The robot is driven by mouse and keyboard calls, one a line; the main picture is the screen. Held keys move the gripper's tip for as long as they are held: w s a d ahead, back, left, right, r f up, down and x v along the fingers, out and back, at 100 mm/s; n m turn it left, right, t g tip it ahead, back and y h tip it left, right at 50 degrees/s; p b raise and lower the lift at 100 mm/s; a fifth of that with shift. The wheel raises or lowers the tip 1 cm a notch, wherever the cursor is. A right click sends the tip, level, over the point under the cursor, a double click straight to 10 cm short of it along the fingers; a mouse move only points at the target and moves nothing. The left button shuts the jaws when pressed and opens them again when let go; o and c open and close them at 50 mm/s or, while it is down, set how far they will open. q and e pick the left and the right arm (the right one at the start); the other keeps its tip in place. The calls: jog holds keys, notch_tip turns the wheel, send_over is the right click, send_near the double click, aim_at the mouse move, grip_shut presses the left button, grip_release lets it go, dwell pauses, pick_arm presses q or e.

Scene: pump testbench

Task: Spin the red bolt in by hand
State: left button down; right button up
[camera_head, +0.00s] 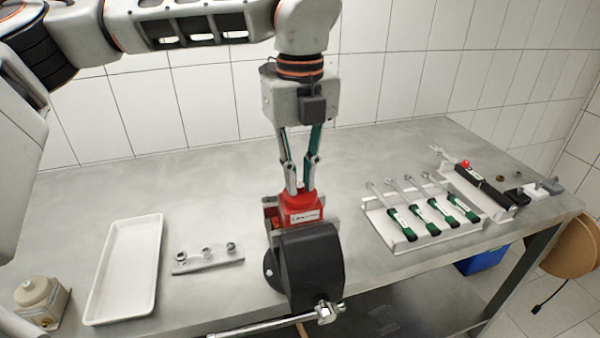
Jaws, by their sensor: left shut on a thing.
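My left gripper (299,190) reaches down from above onto the pump at the middle of the bench. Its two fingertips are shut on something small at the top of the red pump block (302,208). Only a little red shows between the tips, so the red bolt itself is hard to make out against the block. A black round motor or pump body (312,265) stands in front of the block and hides its lower part. My right gripper is not in view.
A silver ratchet-like tool (325,312) crosses the front edge. A white tray (92,307) and a socket holder (208,258) lie left. A rack (388,237) of green-handled wrenches stands right, with a black tool (485,187) beyond it. The bench's back strip is clear.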

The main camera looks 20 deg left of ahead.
aim_at(300, 185)
pick_arm(q)
jog(key=shift+r+m, duration=0.15)
jog(key=shift+m, duration=1.05)
jog(key=c, duration=2)
grip_release()
notch_tip(300, 185, up, 12)
jog(key=shift+f, duration=0.1)
